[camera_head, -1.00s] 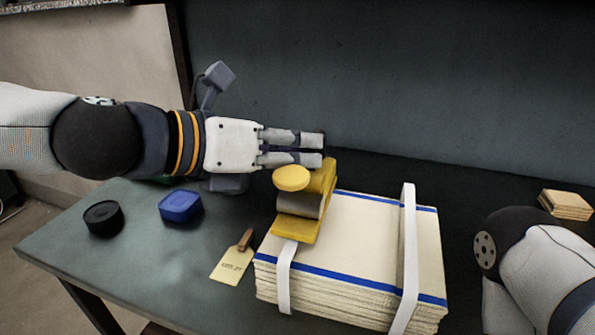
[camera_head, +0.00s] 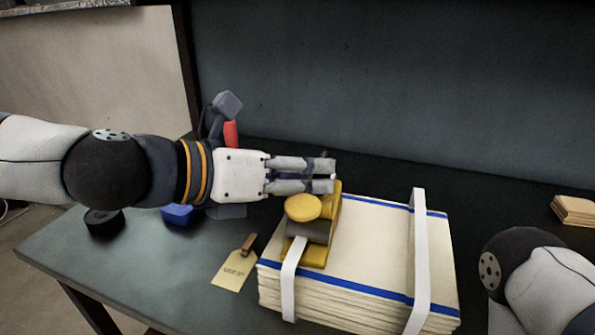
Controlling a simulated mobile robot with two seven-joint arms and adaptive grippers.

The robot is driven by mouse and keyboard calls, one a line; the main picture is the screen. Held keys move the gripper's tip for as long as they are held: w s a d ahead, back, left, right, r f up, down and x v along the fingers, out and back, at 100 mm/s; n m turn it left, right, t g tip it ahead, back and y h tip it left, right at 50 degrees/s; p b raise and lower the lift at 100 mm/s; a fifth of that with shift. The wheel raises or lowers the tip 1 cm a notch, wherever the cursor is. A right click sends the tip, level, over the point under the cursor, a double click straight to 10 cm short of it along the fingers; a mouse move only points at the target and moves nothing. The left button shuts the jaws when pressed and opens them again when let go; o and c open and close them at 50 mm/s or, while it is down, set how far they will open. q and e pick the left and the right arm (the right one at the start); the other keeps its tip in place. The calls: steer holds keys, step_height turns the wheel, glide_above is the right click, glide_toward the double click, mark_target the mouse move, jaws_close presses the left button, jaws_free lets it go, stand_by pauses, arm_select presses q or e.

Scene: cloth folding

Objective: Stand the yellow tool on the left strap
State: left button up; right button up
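The yellow tool (camera_head: 320,251) is upright at the left part of the cream cloth stack (camera_head: 375,235), with a round yellow knob and a grey roller. Its base is at the left strap (camera_head: 288,290), a white band; the strap's upper end meets the roller area. I cannot tell whether the base rests fully on it. My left gripper (camera_head: 331,175) comes from the left, fingers close together at the tool's back upper end. It appears shut on the tool, though the contact is partly hidden. My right gripper is out of view; only my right arm shows.
A second white strap (camera_head: 419,260) crosses the stack's right side. A tag (camera_head: 234,270) lies left of the stack. A black round item (camera_head: 103,222) and a blue item (camera_head: 178,214) lie farther left. A red item (camera_head: 231,133) is behind my gripper. Tan cloths (camera_head: 574,210) lie right.

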arm_select(q)
steer(key=shift+a+r, duration=0.1)
steer(key=shift+r, duration=0.25)
steer(key=p+v, duration=0.4)
steer(key=v, duration=0.7)
steer(key=shift+s+a, duration=0.25)
steer(key=shift+a, duration=0.05)
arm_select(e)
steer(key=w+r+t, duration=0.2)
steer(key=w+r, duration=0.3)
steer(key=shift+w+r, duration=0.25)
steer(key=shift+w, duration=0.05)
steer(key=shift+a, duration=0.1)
